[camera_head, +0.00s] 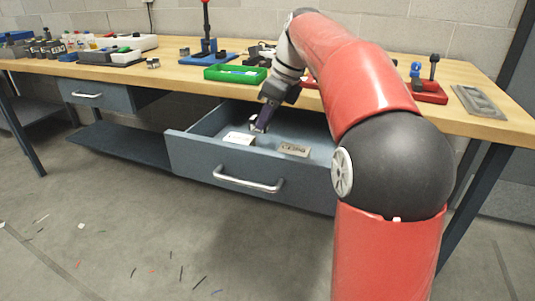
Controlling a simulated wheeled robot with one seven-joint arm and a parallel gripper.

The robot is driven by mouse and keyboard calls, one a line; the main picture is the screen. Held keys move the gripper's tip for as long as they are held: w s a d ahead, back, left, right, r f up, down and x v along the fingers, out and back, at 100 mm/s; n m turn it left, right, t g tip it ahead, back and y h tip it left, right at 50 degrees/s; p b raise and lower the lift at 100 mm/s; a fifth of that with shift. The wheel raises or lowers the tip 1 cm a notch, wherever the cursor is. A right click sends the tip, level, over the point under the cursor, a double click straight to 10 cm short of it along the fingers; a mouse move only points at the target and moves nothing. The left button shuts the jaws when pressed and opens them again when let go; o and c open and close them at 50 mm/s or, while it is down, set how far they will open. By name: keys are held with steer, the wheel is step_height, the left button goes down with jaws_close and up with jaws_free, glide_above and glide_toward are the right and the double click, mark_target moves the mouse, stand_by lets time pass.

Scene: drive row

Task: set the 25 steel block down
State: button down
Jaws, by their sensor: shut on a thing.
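My gripper (258,127) reaches down into the open drawer (205,153) under the workbench. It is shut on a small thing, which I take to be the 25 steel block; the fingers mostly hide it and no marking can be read. The fingertips are low inside the drawer, just behind a white box (238,138). I cannot tell whether the held block touches the drawer floor.
A grey-brown marked block (295,149) lies in the drawer, right of the white box. My red arm hides the drawer's right end.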

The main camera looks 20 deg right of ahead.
step_height(320, 180, down, 9)
steer(key=shift+r+b, duration=0.2)
steer(key=shift+b, duration=0.55)
steer(key=shift+f, duration=0.15)
steer(key=c, duration=1.2)
jaws_free()
steer(key=p+v, duration=0.2)
steer(key=v, duration=1)
